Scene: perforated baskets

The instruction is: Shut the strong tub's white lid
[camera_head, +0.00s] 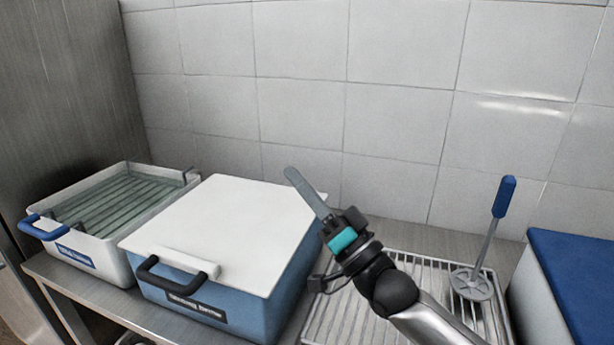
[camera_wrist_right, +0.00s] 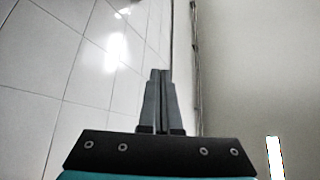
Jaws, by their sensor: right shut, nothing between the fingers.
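The strong tub (camera_head: 222,296) is a blue box with a dark front handle and a dark label, standing on the metal counter. Its white lid (camera_head: 226,226) lies flat over the top, with a white bar handle at its front edge. I cannot tell from here whether it is fully seated. My right gripper (camera_head: 292,175) is shut and empty, above the back right part of the lid; its closed fingers also show in the right wrist view (camera_wrist_right: 157,100). My left gripper is not in view.
A white tub (camera_head: 107,255) with a blue handle and a greenish ribbed inside stands open at left. A wire rack (camera_head: 345,318) lies at right, with a blue-handled masher-like tool (camera_head: 497,220) on it. A blue-lidded box (camera_head: 577,280) stands at far right. A tiled wall closes the back.

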